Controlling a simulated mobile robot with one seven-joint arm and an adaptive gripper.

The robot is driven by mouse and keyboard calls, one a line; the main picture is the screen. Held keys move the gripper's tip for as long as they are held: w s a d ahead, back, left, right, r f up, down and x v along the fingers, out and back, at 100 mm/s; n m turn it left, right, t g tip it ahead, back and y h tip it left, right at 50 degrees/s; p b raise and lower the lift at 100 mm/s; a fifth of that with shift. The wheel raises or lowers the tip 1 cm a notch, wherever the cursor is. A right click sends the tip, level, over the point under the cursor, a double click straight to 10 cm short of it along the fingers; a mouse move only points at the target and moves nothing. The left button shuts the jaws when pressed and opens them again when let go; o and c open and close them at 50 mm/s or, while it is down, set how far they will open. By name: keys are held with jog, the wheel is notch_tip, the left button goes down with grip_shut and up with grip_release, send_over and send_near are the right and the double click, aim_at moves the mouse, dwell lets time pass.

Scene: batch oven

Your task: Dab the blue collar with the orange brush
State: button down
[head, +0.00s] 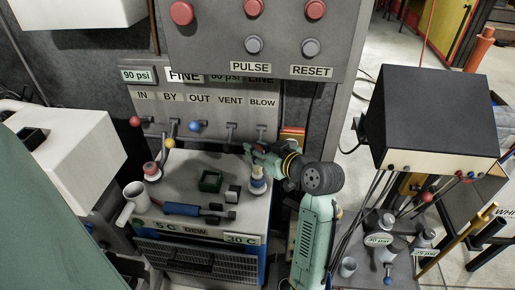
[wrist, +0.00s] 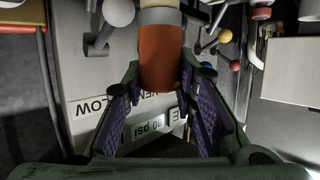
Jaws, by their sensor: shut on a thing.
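My gripper (head: 250,152) is over the right rear of the bench top, in front of the valve panel. In the wrist view it is shut on the orange brush (wrist: 160,62), an orange cylinder with a grey band and a pale end beyond it. The brush stands between the two fingers.
The valve panel (head: 205,110) with levers rises behind. A black box (head: 435,110) stands at the right.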

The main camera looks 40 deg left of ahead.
jog(key=shift+f+b, duration=0.35)
jog(key=shift+f, duration=0.05)
dwell(0.6)
dwell(0.8)
jog(key=shift+r+p, duration=3.2)
jog(key=shift+r, duration=0.85)
